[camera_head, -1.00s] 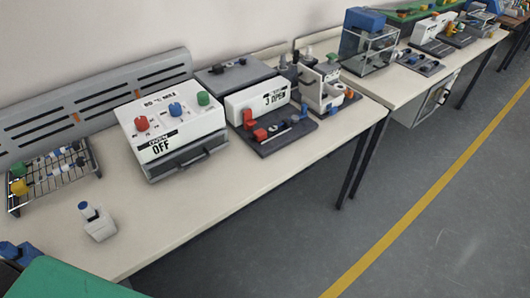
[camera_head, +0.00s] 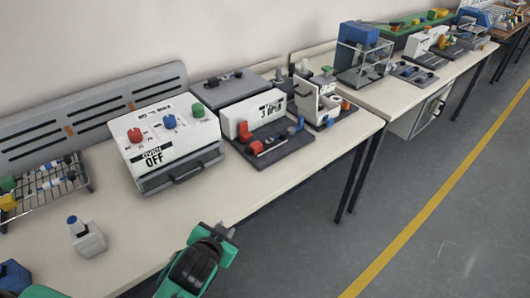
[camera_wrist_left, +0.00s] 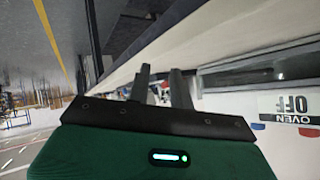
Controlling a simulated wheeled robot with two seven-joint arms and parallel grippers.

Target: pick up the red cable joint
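Two small red parts sit on the dark base plate of the white station marked 3: an upright red one (camera_head: 245,131) and a red block (camera_head: 256,146) near the plate's front left. I cannot tell which is the red cable joint. My left gripper (camera_head: 226,232) is at the table's front edge, in front of and below that station, apart from the red parts. In the left wrist view its two dark fingers (camera_wrist_left: 160,76) stand apart with nothing between them. No red part shows clearly between or near the fingers there. My right gripper is not in view.
The white oven box (camera_head: 170,141) with red, blue and green knobs reads OFF. A wire rack (camera_head: 88,178) with several joints stands at left. A small grey block with a blue top (camera_head: 88,240) stands in front. The table (camera_head: 245,195) is bare before the oven.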

